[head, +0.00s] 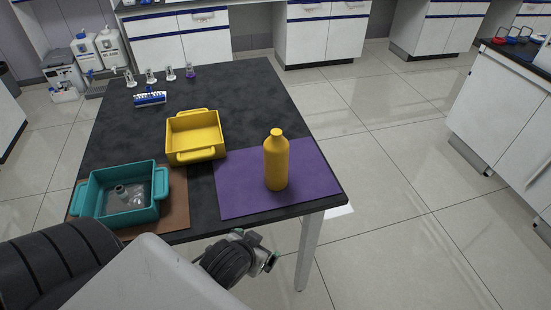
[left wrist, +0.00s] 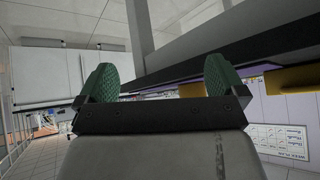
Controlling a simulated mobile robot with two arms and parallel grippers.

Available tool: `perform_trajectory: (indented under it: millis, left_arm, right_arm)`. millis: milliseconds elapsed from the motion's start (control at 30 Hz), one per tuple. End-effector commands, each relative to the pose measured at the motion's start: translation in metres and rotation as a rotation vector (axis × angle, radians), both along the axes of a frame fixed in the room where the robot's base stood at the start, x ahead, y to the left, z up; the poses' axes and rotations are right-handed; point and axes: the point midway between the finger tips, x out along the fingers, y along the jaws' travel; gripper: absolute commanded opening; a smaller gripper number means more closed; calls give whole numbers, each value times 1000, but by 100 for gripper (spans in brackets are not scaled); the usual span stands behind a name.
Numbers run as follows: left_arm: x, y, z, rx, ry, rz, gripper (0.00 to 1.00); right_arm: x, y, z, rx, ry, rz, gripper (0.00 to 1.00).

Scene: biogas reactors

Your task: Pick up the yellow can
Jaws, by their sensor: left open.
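The yellow can (head: 276,162), shaped like a bottle with a narrow neck, stands upright on a purple mat (head: 235,190) at the table's front right in the head view. My left gripper (head: 270,262) is below and in front of the table's front edge, lower than the can and apart from it. In the left wrist view its two green fingers (left wrist: 162,82) are spread wide with nothing between them. I cannot make out the can for certain in the wrist view. My right gripper does not show.
A yellow tray (head: 195,153) and a teal tray (head: 92,200) holding clear glassware stand left of the can. The dark table (head: 240,95) carries several small flasks and a blue rack (head: 150,98) at the back. A table leg (head: 308,250) is right of my gripper.

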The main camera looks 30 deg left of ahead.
Motion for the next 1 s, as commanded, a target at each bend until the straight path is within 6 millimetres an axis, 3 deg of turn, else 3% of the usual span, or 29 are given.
perform_trajectory:
  millis: [33, 100, 400, 600, 767, 1000]
  left_arm:
    - [3, 4, 23, 3, -46, 13, 99]
    - [15, 15, 50, 9, -164, 47, 99]
    - [61, 47, 85, 6, -545, 76, 99]
    - [81, 60, 110, -16, -775, 30, 99]
    - [89, 64, 122, -31, -869, -6, 99]
    - [126, 67, 125, -33, -882, -13, 99]
  right_arm:
    - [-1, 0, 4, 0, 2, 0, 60]
    - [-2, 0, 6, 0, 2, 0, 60]
    - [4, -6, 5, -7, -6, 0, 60]
    - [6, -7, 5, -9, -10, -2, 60]
    - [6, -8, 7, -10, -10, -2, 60]
    - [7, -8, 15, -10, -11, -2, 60]
